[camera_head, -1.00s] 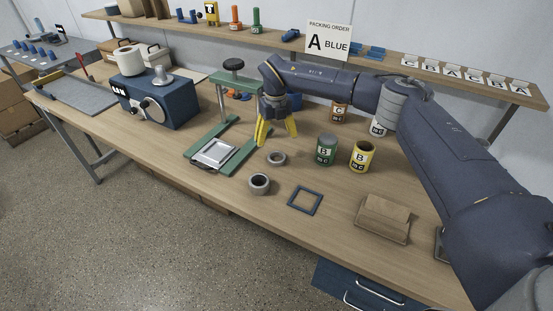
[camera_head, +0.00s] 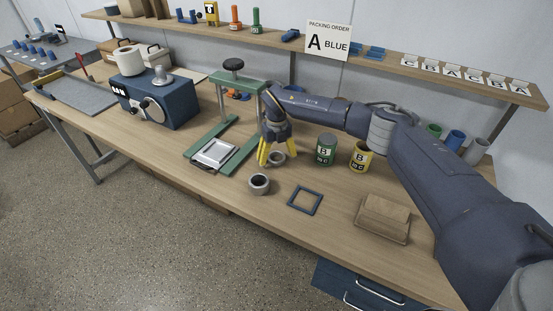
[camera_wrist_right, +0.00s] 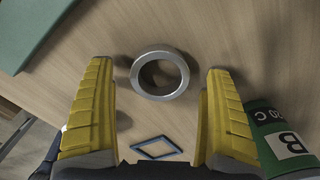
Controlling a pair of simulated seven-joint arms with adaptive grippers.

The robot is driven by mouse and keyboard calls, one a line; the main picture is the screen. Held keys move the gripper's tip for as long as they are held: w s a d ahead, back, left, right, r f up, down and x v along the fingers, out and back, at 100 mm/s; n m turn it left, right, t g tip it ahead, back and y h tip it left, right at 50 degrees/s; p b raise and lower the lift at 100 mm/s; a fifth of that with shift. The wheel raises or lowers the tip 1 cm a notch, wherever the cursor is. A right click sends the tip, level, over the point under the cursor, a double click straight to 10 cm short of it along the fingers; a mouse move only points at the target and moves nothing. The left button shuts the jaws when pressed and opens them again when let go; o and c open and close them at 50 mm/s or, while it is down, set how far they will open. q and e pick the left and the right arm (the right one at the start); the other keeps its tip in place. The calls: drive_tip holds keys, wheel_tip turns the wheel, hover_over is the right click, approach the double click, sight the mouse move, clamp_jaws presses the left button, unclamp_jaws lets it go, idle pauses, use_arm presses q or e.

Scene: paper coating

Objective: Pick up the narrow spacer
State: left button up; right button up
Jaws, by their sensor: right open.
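A short grey ring, which looks like the narrow spacer (camera_head: 277,163), lies flat on the table beneath my right gripper (camera_head: 276,156). In the right wrist view the ring (camera_wrist_right: 160,96) shows ahead, between and beyond the two yellow fingers. My right gripper is open, its fingers pointing down and spread to either side of the ring. I see no contact with it. A taller grey ring (camera_head: 259,190) stands closer to the table's front edge. My left gripper is not in view.
A green-framed press (camera_head: 234,159) stands left of the gripper. A green can (camera_head: 325,149) and a yellow can (camera_head: 361,156) stand to the right. A blue square frame (camera_head: 291,201) lies in front.

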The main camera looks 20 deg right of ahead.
drive_tip(key=shift+f, duration=0.3)
drive_tip(key=shift+c, duration=0.5)
drive_tip(key=c, duration=1.2)
drive_tip(key=shift+o, duration=0.2)
drive_tip(key=shift+r, duration=0.15)
